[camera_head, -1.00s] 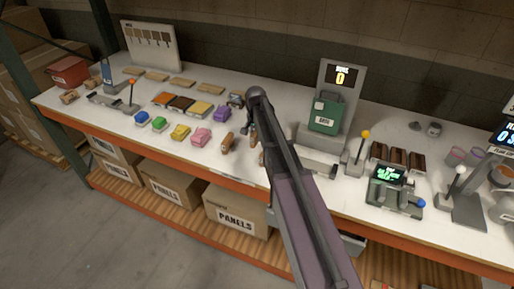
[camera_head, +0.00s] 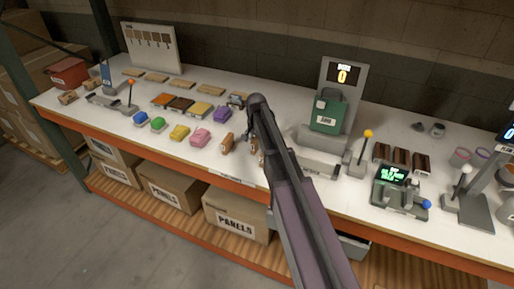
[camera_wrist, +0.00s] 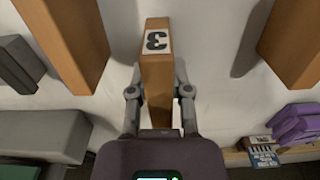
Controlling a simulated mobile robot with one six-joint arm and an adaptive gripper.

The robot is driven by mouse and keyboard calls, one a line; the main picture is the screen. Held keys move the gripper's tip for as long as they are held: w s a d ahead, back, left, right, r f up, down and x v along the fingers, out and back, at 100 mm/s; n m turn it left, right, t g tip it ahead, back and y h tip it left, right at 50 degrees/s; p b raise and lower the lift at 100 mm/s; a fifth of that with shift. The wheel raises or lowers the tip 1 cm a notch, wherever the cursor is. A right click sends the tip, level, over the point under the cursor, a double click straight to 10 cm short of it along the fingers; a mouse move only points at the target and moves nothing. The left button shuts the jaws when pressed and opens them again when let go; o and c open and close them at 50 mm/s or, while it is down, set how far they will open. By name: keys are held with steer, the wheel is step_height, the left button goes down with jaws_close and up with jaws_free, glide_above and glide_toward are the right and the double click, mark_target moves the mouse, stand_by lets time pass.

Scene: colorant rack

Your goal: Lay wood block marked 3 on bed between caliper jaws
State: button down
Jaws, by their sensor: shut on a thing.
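The wood block marked 3 (camera_wrist: 156,76) is orange-brown with a white label at its far end. In the wrist view my gripper (camera_wrist: 159,88) is shut on it, one finger on each long side. In the head view my arm hides most of the gripper and the block. A grey device with a lit green screen (camera_head: 392,175) and a blue knob stands at the right of the bench. It looks like the caliper, but its jaws and bed are too small to make out clearly.
Other wood blocks flank mine at left (camera_wrist: 70,40) and right (camera_wrist: 294,40) in the wrist view.

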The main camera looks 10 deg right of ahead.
steer(key=shift+f, duration=0.45)
steer(key=c, duration=0.6)
jaws_free()
steer(key=shift+o, duration=0.2)
steer(key=shift+r, duration=0.1)
step_height(320, 180, up, 12)
steer(key=p, duration=1.2)
steer(key=shift+r, duration=0.1)
steer(key=shift+s, duration=0.1)
steer(key=s+n, duration=0.7)
steer(key=s, duration=1.8)
steer(key=shift+a, duration=0.2)
